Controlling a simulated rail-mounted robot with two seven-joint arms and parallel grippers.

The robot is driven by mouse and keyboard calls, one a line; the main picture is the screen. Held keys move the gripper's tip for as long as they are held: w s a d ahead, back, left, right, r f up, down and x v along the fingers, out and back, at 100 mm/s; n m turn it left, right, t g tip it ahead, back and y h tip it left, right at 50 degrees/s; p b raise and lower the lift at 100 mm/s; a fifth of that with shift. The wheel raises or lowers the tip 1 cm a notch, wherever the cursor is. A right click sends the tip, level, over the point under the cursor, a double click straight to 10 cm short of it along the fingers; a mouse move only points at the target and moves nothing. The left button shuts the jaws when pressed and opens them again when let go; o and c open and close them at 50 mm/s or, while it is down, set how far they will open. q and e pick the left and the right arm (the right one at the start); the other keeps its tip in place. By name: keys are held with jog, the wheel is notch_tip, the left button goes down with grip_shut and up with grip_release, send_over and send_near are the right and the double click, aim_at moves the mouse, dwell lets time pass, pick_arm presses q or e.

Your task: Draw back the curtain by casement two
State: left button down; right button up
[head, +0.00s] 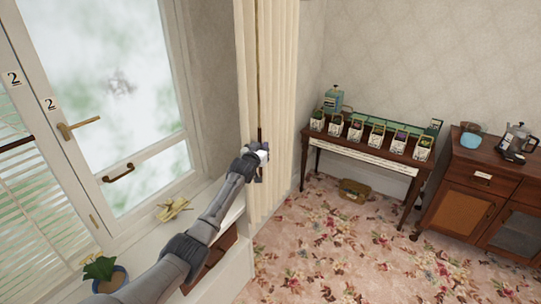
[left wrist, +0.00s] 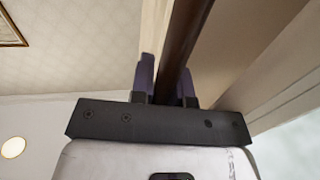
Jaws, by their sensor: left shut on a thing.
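The cream curtain (head: 280,80) hangs in gathered folds at the right side of the window. The casement (head: 120,90) left of it carries the label 2 and has a brass handle (head: 78,127); its glass is uncovered in view. My left gripper (head: 260,160) is in front of the curtain, shut on a dark upright rod (head: 260,135). In the left wrist view the rod (left wrist: 188,45) runs up between the fingers of the left gripper (left wrist: 167,82), with cream cloth (left wrist: 230,50) beside it. The rod's top end is not clear. My right gripper is not in view.
Right of the curtain are a side table (head: 355,152) with several small pots, a basket (head: 354,191) and a wooden cabinet (head: 490,195). The flowered carpet (head: 340,250) is clear.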

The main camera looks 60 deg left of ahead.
pick_arm(q)
jog(key=shift+f, duration=0.25)
jog(key=c, duration=1.5)
grip_release()
jog(key=shift+c, duration=0.2)
jog(key=o, duration=0.3)
jog(key=shift+w+a+r, duration=0.1)
jog(key=shift+w+r, duration=0.1)
jog(key=shift+w, duration=0.1)
jog(key=shift+o, duration=0.7)
jog(key=shift+s, duration=0.1)
jog(key=shift+s, duration=0.1)
jog(key=v, duration=1.3)
jog(key=shift+s+d+p, duration=0.25)
jog(key=shift+s+p, duration=0.05)
jog(key=shift+p, duration=0.1)
